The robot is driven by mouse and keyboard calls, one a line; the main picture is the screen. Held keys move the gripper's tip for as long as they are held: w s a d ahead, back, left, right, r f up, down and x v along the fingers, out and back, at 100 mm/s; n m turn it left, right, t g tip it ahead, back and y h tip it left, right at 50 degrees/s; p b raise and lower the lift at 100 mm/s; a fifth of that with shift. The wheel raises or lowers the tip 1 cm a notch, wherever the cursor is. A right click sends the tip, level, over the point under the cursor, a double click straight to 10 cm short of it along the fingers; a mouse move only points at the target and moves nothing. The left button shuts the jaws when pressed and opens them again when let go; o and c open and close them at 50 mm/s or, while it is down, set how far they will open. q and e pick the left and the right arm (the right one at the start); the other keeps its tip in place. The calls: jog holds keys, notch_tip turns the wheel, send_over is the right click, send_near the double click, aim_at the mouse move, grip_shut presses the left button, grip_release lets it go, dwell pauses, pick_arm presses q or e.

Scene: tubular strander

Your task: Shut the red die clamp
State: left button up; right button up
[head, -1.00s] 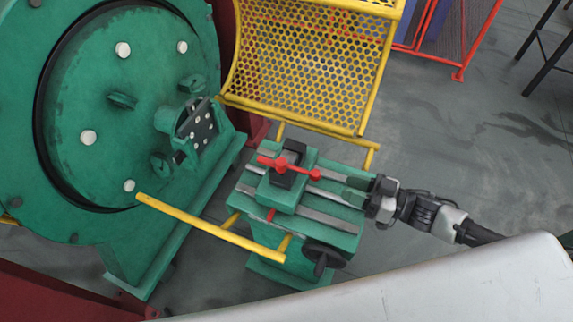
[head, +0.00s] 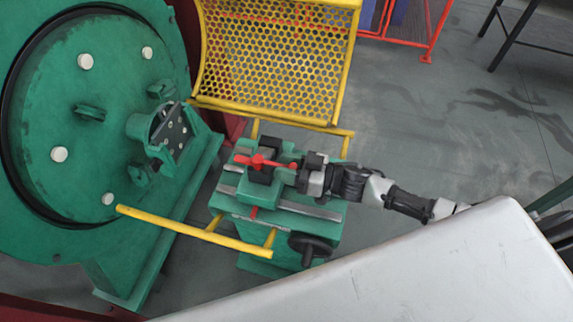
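The red die clamp (head: 257,161) lies across a black block on the green die stand (head: 240,190). Its red bar runs left to right, with a knob at its left end. My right gripper (head: 302,176) comes in from the right, over the stand's rails, with its tip close to the clamp's right end. I cannot tell whether it touches the clamp, and its fingers are too small and dark to show their opening. My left gripper is not in view.
A yellow mesh guard (head: 275,60) stands behind the stand, and a yellow rail (head: 195,232) runs in front. A black handwheel (head: 310,246) sticks out at the stand's front. The large green strander disc (head: 85,120) is at the left. A pale surface (head: 400,270) fills the lower right.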

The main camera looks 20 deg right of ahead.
grip_shut()
jog(key=shift+r, duration=0.1)
